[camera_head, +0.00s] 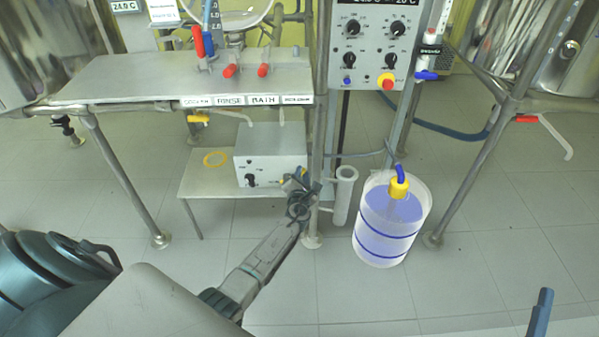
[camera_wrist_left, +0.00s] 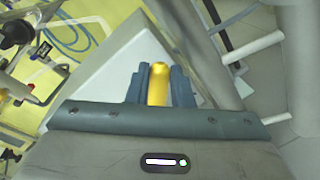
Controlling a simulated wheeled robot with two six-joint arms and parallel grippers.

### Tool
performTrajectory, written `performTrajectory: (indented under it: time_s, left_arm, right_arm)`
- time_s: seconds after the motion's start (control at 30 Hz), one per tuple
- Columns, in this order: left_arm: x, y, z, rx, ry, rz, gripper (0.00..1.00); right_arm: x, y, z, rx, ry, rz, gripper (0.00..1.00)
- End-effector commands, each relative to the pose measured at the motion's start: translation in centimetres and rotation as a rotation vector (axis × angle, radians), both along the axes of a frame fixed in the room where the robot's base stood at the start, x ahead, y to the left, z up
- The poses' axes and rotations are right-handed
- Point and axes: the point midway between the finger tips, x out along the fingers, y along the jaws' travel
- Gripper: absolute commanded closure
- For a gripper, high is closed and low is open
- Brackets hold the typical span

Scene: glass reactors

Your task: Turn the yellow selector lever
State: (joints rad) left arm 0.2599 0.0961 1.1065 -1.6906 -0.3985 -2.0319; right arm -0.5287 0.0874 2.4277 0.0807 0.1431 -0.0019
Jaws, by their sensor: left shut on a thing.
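The yellow selector lever (camera_wrist_left: 158,84) shows in the left wrist view as a rounded yellow bar between the two blue-grey fingers of my left gripper (camera_wrist_left: 157,88). The fingers are shut on it from both sides. In the head view my left gripper (camera_head: 297,184) is at the right front edge of a light grey control box (camera_head: 270,148) on the low shelf. It covers most of the lever there, and only small yellow bits show beside it. A blue piece at the lower right of the head view looks like a fingertip of my right gripper (camera_head: 541,312); its opening does not show.
A steel post (camera_head: 319,130) and a clear tube (camera_head: 344,195) stand just right of my left gripper. A container of bluish liquid (camera_head: 388,225) with a yellow cap stands on the floor. A steel bench (camera_head: 130,80) with red-handled valves is above. The front floor is clear.

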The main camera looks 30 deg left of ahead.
Motion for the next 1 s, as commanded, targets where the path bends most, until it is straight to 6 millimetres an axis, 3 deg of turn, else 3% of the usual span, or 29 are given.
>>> performTrajectory:
  time_s: [0.27,0.67,0.7,0.8,1.0]
  left_arm:
    - [0.2,-0.3,-0.3,0.046,0.029,0.0,1.0]
    - [0.2,-0.4,-0.4,0.052,0.033,0.0,1.0]
    - [0.2,-0.4,-0.4,0.052,0.033,0.0,0.78]
    - [0.2,-0.4,-0.4,0.051,0.033,0.0,0.58]
    - [0.2,-0.4,-0.4,0.05,0.032,-0.002,0.58]
  right_arm:
    - [0.3,0.0,-1.9,0.007,0.11,0.002,0.16]
    - [0.3,0.0,-2.1,0.007,0.121,0.002,0.16]
    - [0.3,0.0,-2.1,0.007,0.121,0.002,0.16]
    - [0.3,0.0,-2.1,0.007,0.121,0.002,0.16]
    - [0.3,0.0,-2.1,0.007,0.121,0.002,0.16]
